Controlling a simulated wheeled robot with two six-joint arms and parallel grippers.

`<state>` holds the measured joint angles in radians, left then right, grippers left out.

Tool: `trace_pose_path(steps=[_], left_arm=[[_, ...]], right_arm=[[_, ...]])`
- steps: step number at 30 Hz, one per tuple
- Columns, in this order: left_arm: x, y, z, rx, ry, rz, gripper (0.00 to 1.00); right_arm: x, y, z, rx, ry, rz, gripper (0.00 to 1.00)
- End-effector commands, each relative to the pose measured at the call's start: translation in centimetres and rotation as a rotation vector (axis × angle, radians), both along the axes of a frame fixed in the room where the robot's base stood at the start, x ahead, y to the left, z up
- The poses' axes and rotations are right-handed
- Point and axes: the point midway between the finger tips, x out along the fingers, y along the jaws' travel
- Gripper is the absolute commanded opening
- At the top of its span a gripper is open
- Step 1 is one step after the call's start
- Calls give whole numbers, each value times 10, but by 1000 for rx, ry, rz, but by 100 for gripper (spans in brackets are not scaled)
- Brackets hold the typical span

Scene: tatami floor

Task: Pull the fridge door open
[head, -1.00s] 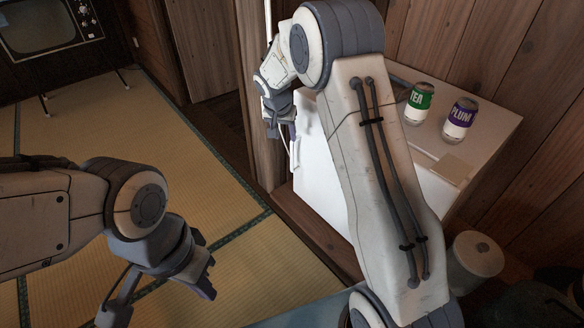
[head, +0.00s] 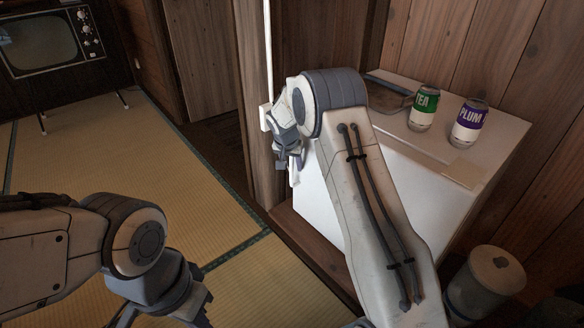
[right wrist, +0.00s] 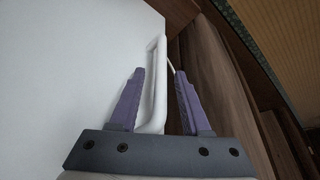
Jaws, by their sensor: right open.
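The fridge is a low white box (head: 322,207) in the head view, standing against the wooden wall, partly hidden by my right arm. Its door looks shut. In the right wrist view the white door face (right wrist: 70,70) fills the left side, and a white bar handle (right wrist: 158,105) stands out from it. My right gripper (right wrist: 161,76) is open, with its purple fingers on either side of the handle. In the head view my right gripper (head: 291,168) is small, at the fridge's front left edge. My left gripper (head: 165,319) is low at the left, fingers spread, tips cut off by the frame.
A green TEA can (head: 424,108) and a purple PLUM can (head: 469,123) stand on the fridge top. A lidded bin (head: 487,280) is at the lower right. A wooden post (head: 262,120) stands close left of my right gripper. The tatami (head: 120,150) at left is clear.

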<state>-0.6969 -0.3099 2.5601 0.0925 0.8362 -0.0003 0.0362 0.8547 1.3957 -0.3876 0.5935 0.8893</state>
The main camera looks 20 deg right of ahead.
Motion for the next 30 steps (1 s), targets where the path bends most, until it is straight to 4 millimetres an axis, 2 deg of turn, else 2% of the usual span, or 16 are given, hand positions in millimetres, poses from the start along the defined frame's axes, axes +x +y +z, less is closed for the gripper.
trace_pose_path(steps=[5,9,30], left_arm=[[0,0,0,0,0,0,0],[0,0,0,0,0,0,0],[0,0,0,0,0,0,0]], right_arm=[[0,0,0,0,0,0,47],[0,0,0,0,0,0,0],[0,0,1,0,0,1,0]])
